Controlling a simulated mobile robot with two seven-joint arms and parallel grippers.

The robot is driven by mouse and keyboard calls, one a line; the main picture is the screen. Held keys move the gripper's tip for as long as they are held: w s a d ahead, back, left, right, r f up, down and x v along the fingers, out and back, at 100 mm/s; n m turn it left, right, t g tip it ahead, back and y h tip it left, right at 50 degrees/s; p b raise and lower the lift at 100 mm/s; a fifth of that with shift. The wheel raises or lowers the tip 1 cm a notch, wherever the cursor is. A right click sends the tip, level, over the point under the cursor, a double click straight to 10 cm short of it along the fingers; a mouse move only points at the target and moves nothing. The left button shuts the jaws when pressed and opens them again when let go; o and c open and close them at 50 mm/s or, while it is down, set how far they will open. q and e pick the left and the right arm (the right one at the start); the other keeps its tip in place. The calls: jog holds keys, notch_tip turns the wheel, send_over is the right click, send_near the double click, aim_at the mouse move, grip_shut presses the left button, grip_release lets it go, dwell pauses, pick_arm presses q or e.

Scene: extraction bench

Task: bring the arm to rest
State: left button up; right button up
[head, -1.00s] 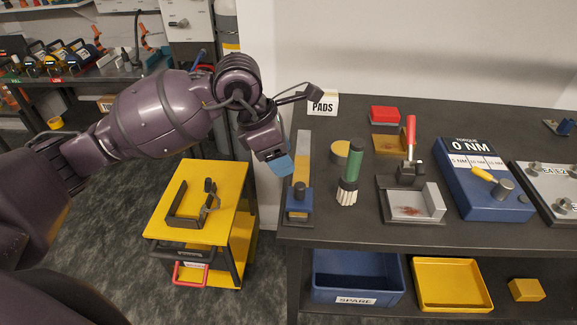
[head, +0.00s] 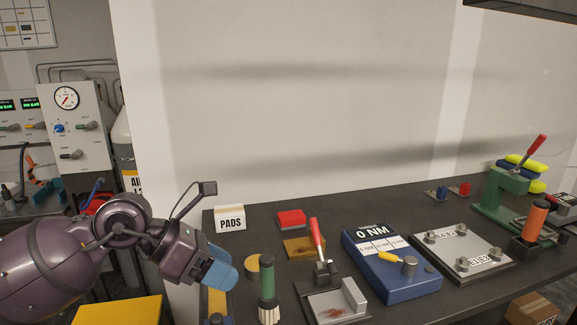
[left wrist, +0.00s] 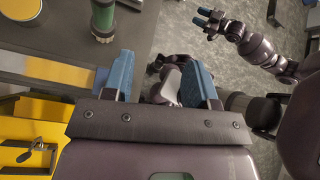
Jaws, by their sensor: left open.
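My left gripper (head: 215,268) is at the left edge of the dark bench (head: 390,205) in the head view, just left of the green-handled brush (head: 268,290). In the left wrist view its two blue fingers (left wrist: 160,80) stand apart with nothing held between them. The purple left arm comes in from the lower left, bent at the elbow. My other arm's gripper (left wrist: 222,24) shows in the left wrist view at the upper right, with blue fingertips; it looks empty and parted. It is out of the head view.
On the bench stand the PADS box (head: 230,218), a red block (head: 291,219), a red-handled clamp (head: 322,265), the blue torque unit (head: 390,265), a grey plate (head: 463,250) and a green press (head: 503,195). A yellow cart top (head: 118,312) is below left.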

pick_arm(q)
jog(key=d+r+n+h, duration=0.4)
jog(key=r+h, duration=0.3)
jog(key=w+a+n+t+h, duration=0.3)
jog(key=w+a+n+t, duration=0.1)
jog(key=n+t, duration=0.6)
jog(key=w+a+f+n+t+y, duration=0.2)
jog(key=a+f+n+t+y, duration=0.35)
jog(key=n, duration=0.45)
jog(key=w+a+f+n+t+y, duration=0.15)
jog(key=a+f+n+y, duration=0.25)
jog(key=f+n+y, duration=0.55)
jog(key=s+a+f+n+g+y, duration=0.2)
jog(key=s+f+n, duration=0.25)
jog(key=f, duration=0.35)
jog(key=s+a+f+n+g+y, duration=0.1)
jog(key=s+a+f+n+g, duration=0.1)
jog(key=s+f+n, duration=0.4)
jog(key=s+a+f+n+g+y, duration=0.2)
jog(key=s+f+n+g, duration=0.1)
jog(key=s+f, duration=1)
jog(key=shift+s+a+f, duration=0.25)
jog(key=shift+f, duration=0.1)
pick_arm(e)
jog(key=shift+s+d+f, duration=0.1)
jog(key=shift+s+f, duration=0.1)
jog(key=shift+s, duration=0.2)
